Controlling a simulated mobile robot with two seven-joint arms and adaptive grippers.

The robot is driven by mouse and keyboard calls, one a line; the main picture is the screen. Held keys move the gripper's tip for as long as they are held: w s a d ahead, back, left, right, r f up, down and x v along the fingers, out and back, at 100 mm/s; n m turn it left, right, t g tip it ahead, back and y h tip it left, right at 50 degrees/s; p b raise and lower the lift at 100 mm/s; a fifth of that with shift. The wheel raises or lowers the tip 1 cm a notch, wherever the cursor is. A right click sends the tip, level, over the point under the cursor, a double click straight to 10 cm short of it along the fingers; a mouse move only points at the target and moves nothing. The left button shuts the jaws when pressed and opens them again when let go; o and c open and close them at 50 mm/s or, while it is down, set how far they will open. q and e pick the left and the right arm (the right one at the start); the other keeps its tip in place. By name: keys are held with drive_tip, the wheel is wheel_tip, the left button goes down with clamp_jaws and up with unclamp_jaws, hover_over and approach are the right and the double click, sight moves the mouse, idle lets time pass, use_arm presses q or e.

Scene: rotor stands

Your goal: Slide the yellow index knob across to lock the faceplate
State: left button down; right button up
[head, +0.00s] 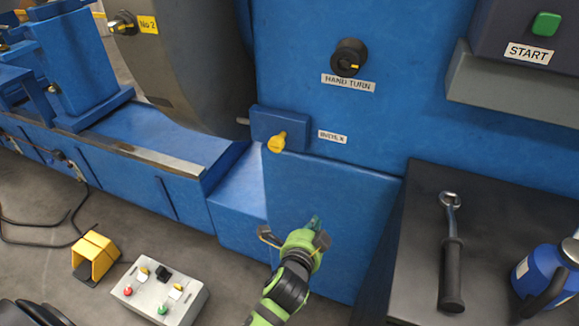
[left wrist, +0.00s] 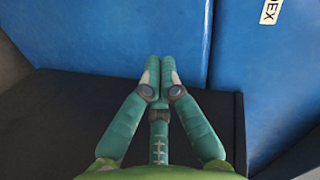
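The yellow index knob (head: 277,142) sits at the lower front of a small blue block (head: 290,122) on the headstock, beside the INDEX label (head: 332,137). My left gripper (head: 316,222) is below and right of the knob, in front of the lower blue panel, apart from the knob. In the left wrist view its green fingers (left wrist: 160,68) are together, with nothing visible between them. My right gripper is out of view.
A black HAND TURN knob (head: 349,57) is above the label. A dark bench (head: 510,225) at the right holds a ratchet (head: 452,255) and a blue bottle (head: 540,275). A control box (head: 160,292) and yellow pedal (head: 95,255) are on the floor.

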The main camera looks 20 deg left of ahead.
sight(279, 140)
use_arm(q)
drive_tip(key=s+a+r+t+y+b, duration=0.1)
drive_tip(key=a+r+t+y+b, duration=0.1)
drive_tip(key=r, duration=1.2)
drive_tip(key=shift+s+a+t+y, duration=0.15)
drive_tip(key=shift+a+t+y, duration=0.15)
drive_tip(key=shift+a+t, duration=0.45)
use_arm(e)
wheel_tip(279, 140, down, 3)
use_arm(q)
drive_tip(key=shift+a+r, duration=0.1)
drive_tip(key=shift+a, duration=0.05)
drive_tip(key=w+a+f+p, duration=0.1)
drive_tip(key=w+a+p, duration=0.1)
drive_tip(key=w+a, duration=0.4)
drive_tip(key=x, duration=0.3)
drive_tip(key=shift+w+d, duration=0.3)
drive_tip(key=shift+w, duration=0.2)
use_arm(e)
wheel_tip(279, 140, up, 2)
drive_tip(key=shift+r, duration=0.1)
